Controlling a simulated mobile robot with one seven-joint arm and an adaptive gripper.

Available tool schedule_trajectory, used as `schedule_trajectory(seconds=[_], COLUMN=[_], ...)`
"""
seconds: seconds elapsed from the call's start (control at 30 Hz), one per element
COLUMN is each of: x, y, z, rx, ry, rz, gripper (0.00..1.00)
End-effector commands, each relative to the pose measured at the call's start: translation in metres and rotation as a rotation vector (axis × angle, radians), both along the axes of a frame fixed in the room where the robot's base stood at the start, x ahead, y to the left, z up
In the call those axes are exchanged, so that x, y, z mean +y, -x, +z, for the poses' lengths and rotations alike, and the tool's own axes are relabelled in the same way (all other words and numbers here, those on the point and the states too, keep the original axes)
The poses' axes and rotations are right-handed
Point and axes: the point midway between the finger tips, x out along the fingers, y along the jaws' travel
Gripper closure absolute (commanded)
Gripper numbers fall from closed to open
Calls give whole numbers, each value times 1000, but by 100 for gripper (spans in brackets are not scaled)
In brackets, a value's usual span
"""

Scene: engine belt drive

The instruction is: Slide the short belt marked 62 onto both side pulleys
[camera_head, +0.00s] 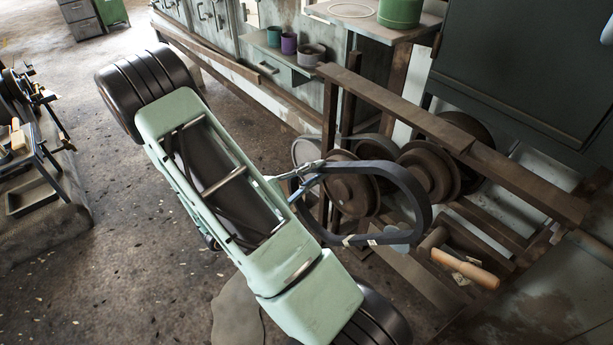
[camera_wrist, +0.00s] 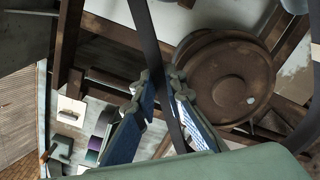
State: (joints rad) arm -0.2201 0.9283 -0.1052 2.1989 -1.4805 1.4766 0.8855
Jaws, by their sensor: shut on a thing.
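My gripper (camera_head: 299,182) is shut on the edge of a dark belt (camera_head: 427,205). The belt hangs as a large open loop to the right of the gripper, with a pale tag near its lower edge; its number is too small to read. Rusty brown pulleys show behind and through the loop: one (camera_head: 347,190) inside it and another (camera_head: 440,160) near its upper right. I cannot tell whether the belt touches either. In the wrist view, the blue-padded fingers (camera_wrist: 172,98) pinch the belt strip (camera_wrist: 147,45), with a brown pulley (camera_wrist: 218,75) to the right.
A brown frame rail (camera_head: 440,130) runs above the pulleys. A wooden-handled tool (camera_head: 465,268) lies on the lower frame at right. A green pot (camera_head: 400,12) and small cups (camera_head: 289,43) stand on the bench behind. A side stand (camera_head: 40,165) is at far left.

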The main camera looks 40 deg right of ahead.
Motion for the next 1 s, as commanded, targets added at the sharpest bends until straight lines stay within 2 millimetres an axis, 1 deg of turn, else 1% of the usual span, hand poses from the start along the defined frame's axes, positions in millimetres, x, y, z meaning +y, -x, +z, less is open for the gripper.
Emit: schedule_trajectory(seconds=[0.03,0.2,0.4,0.5,0.7,1.0], x=[-9,-32,-54,-61,-67,-67], y=[1,-2,-4,-4,-5,-5], z=[1,0,0,0,0,0], rx=[1,0,0,0,1,1], ry=[2,2,2,3,1,1], rz=[-5,-3,-2,-2,0,0], gripper=[100,100,100,100,100,100])
